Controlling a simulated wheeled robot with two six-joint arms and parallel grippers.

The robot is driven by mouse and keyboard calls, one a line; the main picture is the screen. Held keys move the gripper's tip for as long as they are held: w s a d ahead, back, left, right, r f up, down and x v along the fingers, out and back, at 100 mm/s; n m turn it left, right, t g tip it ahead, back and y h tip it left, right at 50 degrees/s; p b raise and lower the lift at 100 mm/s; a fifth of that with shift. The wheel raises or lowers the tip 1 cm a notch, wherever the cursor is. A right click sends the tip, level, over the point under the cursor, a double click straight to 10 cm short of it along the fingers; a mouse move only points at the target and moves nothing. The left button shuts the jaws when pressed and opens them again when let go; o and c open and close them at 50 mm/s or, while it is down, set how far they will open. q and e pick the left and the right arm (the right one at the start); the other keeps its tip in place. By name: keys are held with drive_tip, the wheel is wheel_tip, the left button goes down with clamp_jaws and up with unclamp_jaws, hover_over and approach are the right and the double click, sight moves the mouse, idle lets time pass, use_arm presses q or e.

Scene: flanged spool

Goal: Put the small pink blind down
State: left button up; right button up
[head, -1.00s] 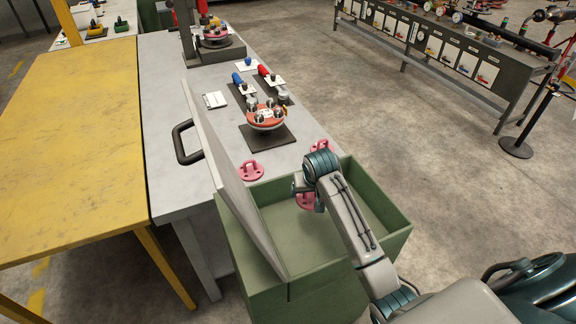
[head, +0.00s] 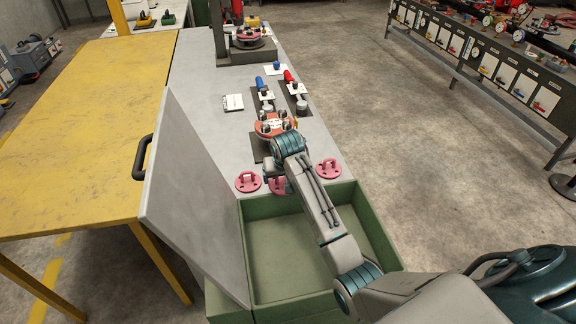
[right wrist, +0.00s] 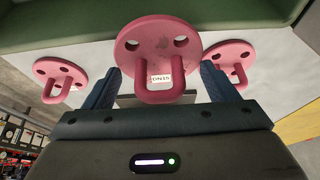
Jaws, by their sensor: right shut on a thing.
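My right gripper (head: 277,177) is shut on a pink blind (head: 281,187), a round flange with a loop handle. In the right wrist view the held blind (right wrist: 150,32) has its handle between my fingers and a small white label inside the loop. It is at the table's front edge, between two other pink blinds: one on the left (head: 248,182) and one on the right (head: 328,169). I cannot tell whether it touches the tabletop. My left gripper is out of view.
An open, empty-looking green crate (head: 367,215) stands in front of the grey table (head: 205,92). A grey panel (head: 188,190) with a black handle rises along its left side. A red flanged spool (head: 268,127) stands behind my gripper. A yellow table (head: 85,120) is at left.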

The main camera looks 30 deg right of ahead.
drive_tip(key=w+d, duration=0.2)
drive_tip(key=w+d+p, duration=0.1)
drive_tip(key=w+d, duration=0.1)
drive_tip(key=w, duration=0.1)
drive_tip(key=shift+w+d+f+p, duration=0.2)
drive_tip(key=shift+d+p, duration=0.1)
drive_tip(key=shift+d, duration=0.1)
drive_tip(key=shift+w+d+f, duration=0.15)
drive_tip(key=shift+w+d, duration=0.1)
drive_tip(key=shift+w, duration=0.15)
wheel_tip(320, 180, down, 3)
drive_tip(key=shift+r+p, duration=0.15)
drive_tip(key=shift+p, duration=0.75)
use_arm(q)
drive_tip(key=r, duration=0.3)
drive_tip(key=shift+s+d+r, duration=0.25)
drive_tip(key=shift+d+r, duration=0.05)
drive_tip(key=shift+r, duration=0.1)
use_arm(e)
drive_tip(key=shift+f, duration=0.35)
drive_tip(key=shift+f, duration=0.15)
drive_tip(key=o, duration=0.9)
drive_tip(key=shift+s, duration=0.1)
drive_tip(key=shift+o, duration=0.6)
